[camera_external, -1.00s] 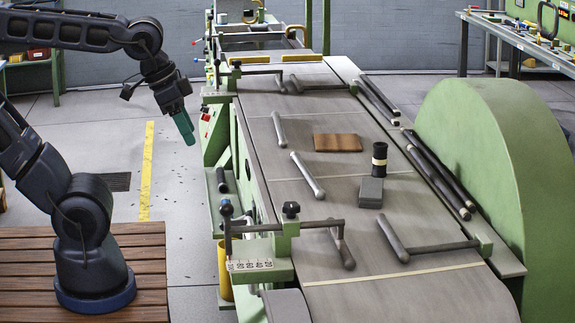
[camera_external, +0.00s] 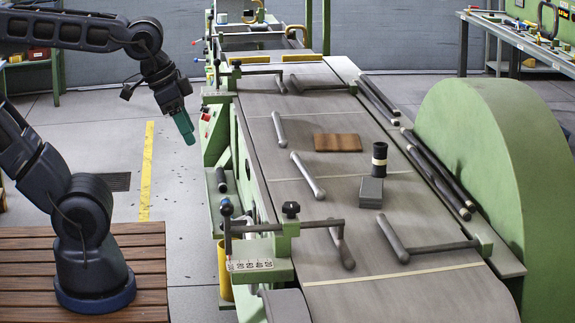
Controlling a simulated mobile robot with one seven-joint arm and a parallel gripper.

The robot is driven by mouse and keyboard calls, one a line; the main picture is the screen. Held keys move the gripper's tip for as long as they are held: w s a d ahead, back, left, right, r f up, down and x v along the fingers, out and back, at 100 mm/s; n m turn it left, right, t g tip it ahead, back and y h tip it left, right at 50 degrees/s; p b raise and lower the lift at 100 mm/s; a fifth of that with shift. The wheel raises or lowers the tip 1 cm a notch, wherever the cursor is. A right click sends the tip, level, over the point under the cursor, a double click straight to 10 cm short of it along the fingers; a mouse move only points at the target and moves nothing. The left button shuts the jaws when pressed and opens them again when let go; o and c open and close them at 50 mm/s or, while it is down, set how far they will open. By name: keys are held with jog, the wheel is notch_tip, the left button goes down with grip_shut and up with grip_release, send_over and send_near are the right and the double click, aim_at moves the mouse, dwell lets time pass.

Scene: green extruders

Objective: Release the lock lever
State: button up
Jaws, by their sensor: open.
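My gripper (camera_external: 186,130) hangs from the arm at the left of the green machine, with teal fingers pointing down. It is open and touches nothing. Which part is the lock lever I cannot tell for sure. Several grey bar handles lie over the flat bed, such as one at the centre (camera_external: 307,175), one at the near left (camera_external: 341,245) and one at the near right (camera_external: 393,239).
The machine bed (camera_external: 330,95) carries a brown block (camera_external: 337,142), a grey block (camera_external: 370,192) and a black cylinder (camera_external: 379,160). A large green rounded housing (camera_external: 490,160) stands at the right. Clear floor (camera_external: 185,215) lies between my base and the machine.

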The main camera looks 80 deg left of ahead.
jog(key=shift+r, duration=0.2)
jog(key=c, duration=0.4)
notch_tip(320, 180, up, 5)
grip_shut()
jog(key=w+a+n+t+h, duration=0.25)
jog(key=w+a+n, duration=0.25)
jog(key=a+n, duration=0.6)
jog(key=w+a+n+t+h, duration=0.1)
jog(key=w+a+n+h, duration=0.35)
jog(key=a+n, duration=0.6)
jog(key=s+a+n+t+y, duration=0.4)
jog(key=a+n, duration=0.4)
jog(key=a, duration=0.6)
jog(key=s+a+n+t+y, duration=0.2)
jog(key=s+a+n+t, duration=0.35)
jog(key=a, duration=0.85)
notch_tip(320, 180, down, 59)
jog(key=s+n+g, duration=0.1)
jog(key=n, duration=0.1)
jog(key=shift+r, duration=0.2)
